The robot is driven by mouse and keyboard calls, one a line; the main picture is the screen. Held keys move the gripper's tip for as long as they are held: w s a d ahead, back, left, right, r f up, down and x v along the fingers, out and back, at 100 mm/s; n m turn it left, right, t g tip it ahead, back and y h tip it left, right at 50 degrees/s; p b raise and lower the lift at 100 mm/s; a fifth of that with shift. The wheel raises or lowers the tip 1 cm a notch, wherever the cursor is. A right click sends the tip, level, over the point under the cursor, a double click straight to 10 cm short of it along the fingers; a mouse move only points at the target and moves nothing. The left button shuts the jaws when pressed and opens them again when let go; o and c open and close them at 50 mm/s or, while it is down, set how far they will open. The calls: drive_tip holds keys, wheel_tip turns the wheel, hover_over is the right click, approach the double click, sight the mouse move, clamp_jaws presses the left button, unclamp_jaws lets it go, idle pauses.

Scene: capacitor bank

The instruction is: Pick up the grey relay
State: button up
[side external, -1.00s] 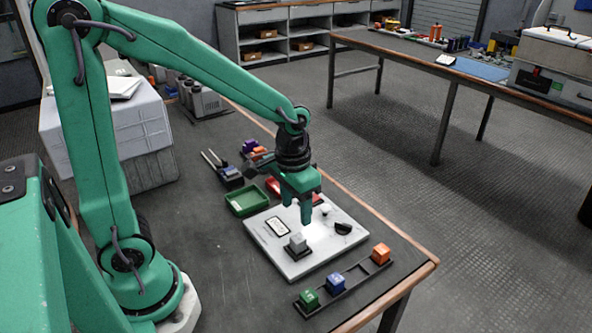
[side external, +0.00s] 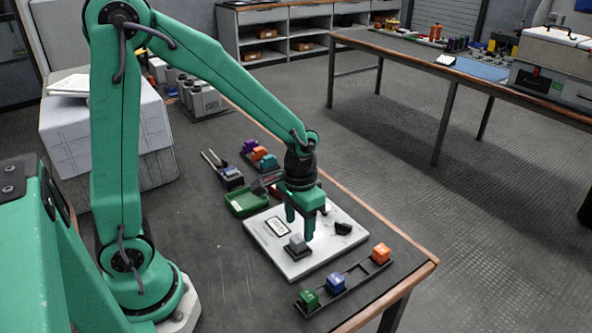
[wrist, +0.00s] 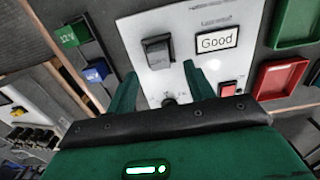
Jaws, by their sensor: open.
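The grey relay (side external: 297,243) sits in a dark socket on the white panel (side external: 290,266) in the side view. In the wrist view the relay (wrist: 157,48) is a grey block near the top, beside the "Good" display (wrist: 217,40). My gripper (side external: 300,222) is open and points down, just above and behind the relay. In the wrist view its two fingers (wrist: 160,74) are spread with nothing between them, and the relay lies beyond the tips, roughly in line with the gap.
A rack at the right front holds green (side external: 309,298), blue (side external: 336,282) and orange (side external: 381,252) blocks, with a gap between blue and orange. A green tray (side external: 232,208) and a red tray (wrist: 266,88) stand beside the panel.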

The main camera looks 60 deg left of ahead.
sight(298, 238)
drive_tip(key=shift+f, duration=0.1)
drive_tip(key=shift+s+f, duration=0.2)
drive_tip(key=shift+f, duration=2.3)
drive_tip(key=c, duration=1.1)
drive_tip(key=shift+r, duration=0.15)
